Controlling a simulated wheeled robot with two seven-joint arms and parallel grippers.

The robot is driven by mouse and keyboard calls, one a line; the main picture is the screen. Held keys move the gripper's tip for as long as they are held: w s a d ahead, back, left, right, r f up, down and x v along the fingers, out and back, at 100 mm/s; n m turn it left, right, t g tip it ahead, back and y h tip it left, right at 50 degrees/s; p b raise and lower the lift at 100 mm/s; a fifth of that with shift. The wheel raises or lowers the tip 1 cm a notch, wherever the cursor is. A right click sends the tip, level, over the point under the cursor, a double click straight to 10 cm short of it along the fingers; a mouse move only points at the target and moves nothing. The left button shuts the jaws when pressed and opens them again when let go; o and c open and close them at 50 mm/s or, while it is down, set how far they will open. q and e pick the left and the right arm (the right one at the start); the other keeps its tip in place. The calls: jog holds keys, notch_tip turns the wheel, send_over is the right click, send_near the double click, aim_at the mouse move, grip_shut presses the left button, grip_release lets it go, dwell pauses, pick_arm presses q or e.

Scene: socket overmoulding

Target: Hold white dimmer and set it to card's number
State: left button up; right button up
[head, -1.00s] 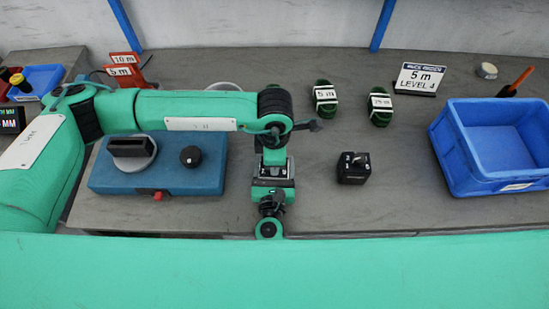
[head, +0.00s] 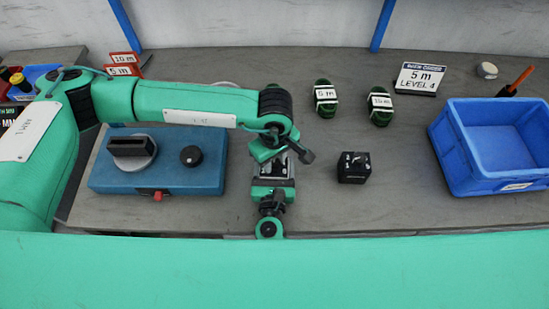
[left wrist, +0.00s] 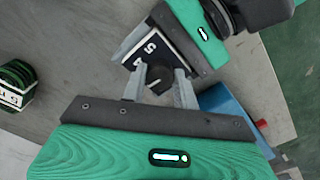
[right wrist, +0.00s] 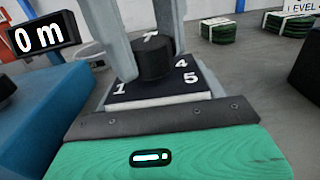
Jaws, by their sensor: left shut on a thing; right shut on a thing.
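The white dimmer (right wrist: 155,104) has a pale body, a dark numbered top and a round black knob (right wrist: 152,58). My left gripper (left wrist: 158,80) reaches from above and is shut on the knob, with one finger on each side. The dimmer also shows in the left wrist view (left wrist: 152,48), with 4 and 5 visible beside the knob. A white line marks the knob, but I cannot tell which number it points to. The card (head: 419,78) at the back right reads 5 m, LEVEL 4.
A blue unit (head: 177,178) with a black slotted block and a knob stands at left. A black dimmer (head: 353,167) stands right of my grippers. Two green coils (head: 325,98) lie behind it. An empty blue crate (head: 498,140) stands at right.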

aim_at(274, 162)
pick_arm(q)
jog(key=m, duration=0.5)
jog(key=shift+w+m, duration=0.1)
jog(key=shift+m, duration=0.2)
pick_arm(e)
jog(key=shift+f, duration=0.1)
pick_arm(q)
jog(key=shift+a+m, duration=0.1)
jog(key=shift+m, duration=2)
jog(key=o, duration=1)
notch_tip(274, 162, up, 12)
jog(key=shift+r, duration=0.1)
